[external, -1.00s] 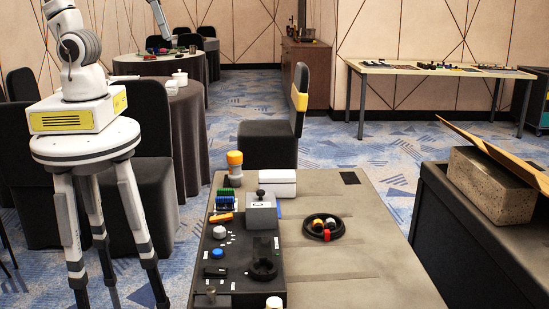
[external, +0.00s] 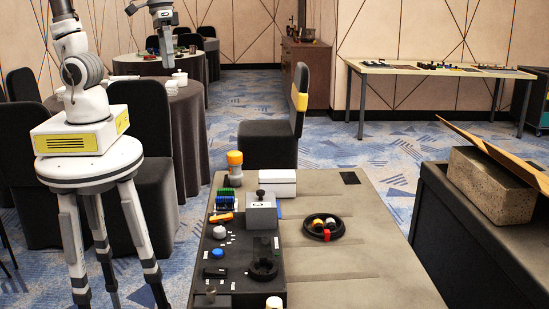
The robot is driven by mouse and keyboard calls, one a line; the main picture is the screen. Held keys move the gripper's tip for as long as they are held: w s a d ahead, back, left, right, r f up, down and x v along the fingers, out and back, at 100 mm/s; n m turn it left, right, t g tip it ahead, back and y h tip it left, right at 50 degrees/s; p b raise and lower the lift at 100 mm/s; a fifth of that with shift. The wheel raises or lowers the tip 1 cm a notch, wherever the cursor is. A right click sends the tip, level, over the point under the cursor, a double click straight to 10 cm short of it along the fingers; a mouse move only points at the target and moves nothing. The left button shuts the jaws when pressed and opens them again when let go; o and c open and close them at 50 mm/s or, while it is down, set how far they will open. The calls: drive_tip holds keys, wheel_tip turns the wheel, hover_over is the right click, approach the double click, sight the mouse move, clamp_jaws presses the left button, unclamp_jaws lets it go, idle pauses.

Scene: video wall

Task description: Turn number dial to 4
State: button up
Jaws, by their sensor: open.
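My gripper (external: 167,66) hangs in the upper left of the external view, pointing down and open, with nothing seen in it. It is well away from the dark control panel (external: 237,262) on the near table. On that panel stands a grey box (external: 262,217) with a black knob (external: 261,194) on top and a white mark on its front. A round black ring-like part (external: 263,270) and a pale round knob (external: 220,232) are also on the panel. I cannot tell which is the number dial, and no digits can be read.
A blue button (external: 217,253), an orange-topped cylinder (external: 234,160) and a white box (external: 277,181) are at the panel. A dark chair (external: 270,141) stands behind the table. Blue carpet is open beyond.

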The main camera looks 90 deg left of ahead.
drive_tip(key=w+d+f+n+g+b, duration=0.25)
drive_tip(key=w+d+f+b, duration=0.35)
drive_tip(key=f, duration=0.5)
drive_tip(key=t+y+b, duration=0.1)
drive_tip(key=b, duration=0.2)
approach(219, 229)
drive_tip(key=shift+n, duration=0.35)
wheel_tip(219, 229, down, 9)
drive_tip(key=b, duration=0.2)
drive_tip(key=shift+s+r+b, duration=0.15)
drive_tip(key=shift+r+b, duration=0.05)
drive_tip(key=shift+b, duration=0.15)
clamp_jaws()
